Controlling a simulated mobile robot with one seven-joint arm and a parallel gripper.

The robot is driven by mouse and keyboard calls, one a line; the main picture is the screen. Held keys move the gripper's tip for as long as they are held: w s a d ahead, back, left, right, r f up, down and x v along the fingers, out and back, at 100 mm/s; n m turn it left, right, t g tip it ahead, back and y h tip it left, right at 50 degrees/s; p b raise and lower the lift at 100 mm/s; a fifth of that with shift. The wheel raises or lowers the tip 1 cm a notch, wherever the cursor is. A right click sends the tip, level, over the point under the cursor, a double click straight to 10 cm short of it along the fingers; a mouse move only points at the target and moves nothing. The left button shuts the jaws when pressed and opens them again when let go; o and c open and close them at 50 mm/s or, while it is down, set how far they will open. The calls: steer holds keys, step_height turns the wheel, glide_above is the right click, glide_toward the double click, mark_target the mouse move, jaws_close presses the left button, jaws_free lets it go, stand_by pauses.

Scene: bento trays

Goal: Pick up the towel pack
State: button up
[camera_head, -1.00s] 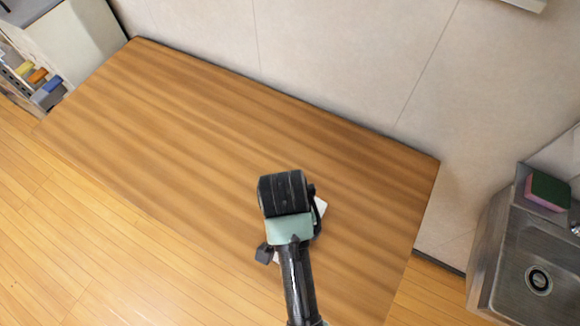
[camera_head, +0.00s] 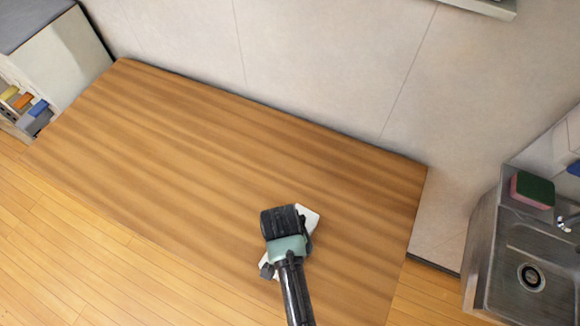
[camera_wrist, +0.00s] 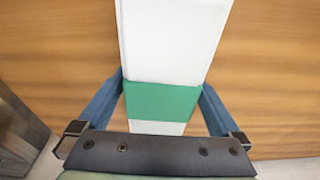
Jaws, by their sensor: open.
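The towel pack is a long white pack with a green band (camera_wrist: 162,103). In the wrist view it runs from the top edge down towards my gripper. My gripper (camera_wrist: 163,88) is open, with one blue finger on each side of the pack around the green band. I cannot tell whether the fingers touch it. In the head view my gripper (camera_head: 285,238) is over the pack and hides its middle; a white end of the pack (camera_head: 311,217) shows to the upper right, and a little white shows at the lower left.
The wooden table (camera_head: 200,150) is otherwise bare, with wide free room to the left. A wall stands behind it. A metal sink (camera_head: 530,255) with a pink and green sponge (camera_head: 532,189) is on the right. A shelf unit (camera_head: 60,60) stands at the far left.

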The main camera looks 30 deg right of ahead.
steer(key=c, duration=1.2)
steer(key=shift+c, duration=1)
steer(key=shift+r, duration=0.2)
